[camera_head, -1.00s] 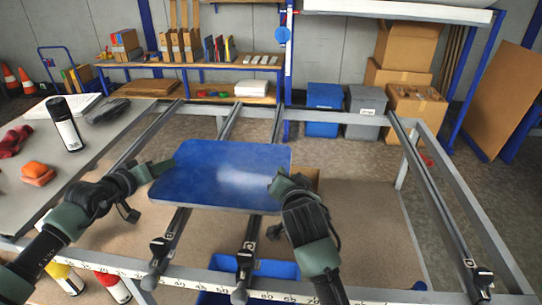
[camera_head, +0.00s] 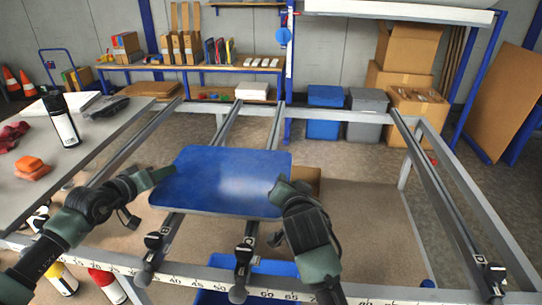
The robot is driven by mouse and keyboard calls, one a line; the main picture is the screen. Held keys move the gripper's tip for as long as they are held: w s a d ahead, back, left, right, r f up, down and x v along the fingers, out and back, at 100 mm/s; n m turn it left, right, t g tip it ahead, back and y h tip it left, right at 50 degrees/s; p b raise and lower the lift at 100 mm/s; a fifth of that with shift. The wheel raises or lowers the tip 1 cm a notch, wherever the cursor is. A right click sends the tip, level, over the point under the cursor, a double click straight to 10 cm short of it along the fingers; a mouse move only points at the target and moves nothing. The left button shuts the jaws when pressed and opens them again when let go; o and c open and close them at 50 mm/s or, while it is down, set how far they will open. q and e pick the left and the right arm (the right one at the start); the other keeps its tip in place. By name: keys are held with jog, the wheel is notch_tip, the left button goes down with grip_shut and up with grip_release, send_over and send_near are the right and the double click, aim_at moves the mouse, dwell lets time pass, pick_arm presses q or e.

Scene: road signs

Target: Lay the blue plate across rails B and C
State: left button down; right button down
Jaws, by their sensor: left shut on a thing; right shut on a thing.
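The blue plate (camera_head: 225,182) is a flat, glossy rectangle with rounded corners, about level over the middle of the frame. My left gripper (camera_head: 163,175) is shut on its left edge, and my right gripper (camera_head: 284,186) is shut on its right edge. Rail B (camera_head: 168,230) and rail C (camera_head: 247,235) come out from under the plate's near edge, each with a black clamp at its front end. Both rails also show beyond the far edge. The plate spans both rails; I cannot tell whether it touches them. Its underside is hidden.
Rail D (camera_head: 450,210) runs clear at the right. A side table (camera_head: 95,150) at the left carries a black-and-white bottle (camera_head: 60,120) and an orange cloth (camera_head: 33,168). A blue bin (camera_head: 262,267) sits below the front beam. A cardboard box (camera_head: 306,178) shows behind my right gripper.

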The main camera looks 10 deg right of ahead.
pick_arm(q)
jog(key=c, duration=1.5)
grip_release()
jog(key=shift+s+d+f, duration=0.15)
jog(key=shift+d+f, duration=0.15)
jog(key=shift+d, duration=0.3)
pick_arm(e)
jog(key=c, duration=1.5)
grip_release()
jog(key=shift+a+f, duration=0.25)
jog(key=shift+a, duration=0.2)
jog(key=shift+c, duration=0.2)
pick_arm(q)
jog(key=o, duration=0.4)
jog(key=shift+r, duration=0.1)
pick_arm(e)
jog(key=o, duration=0.4)
jog(key=shift+r, duration=0.15)
pick_arm(q)
jog(key=shift+a+r, duration=0.1)
jog(key=shift+a, duration=0.1)
pick_arm(e)
jog(key=shift+s+d, duration=0.1)
jog(key=shift+d, duration=0.05)
pick_arm(q)
jog(key=shift+a, duration=0.2)
pick_arm(e)
jog(key=shift+d, duration=0.1)
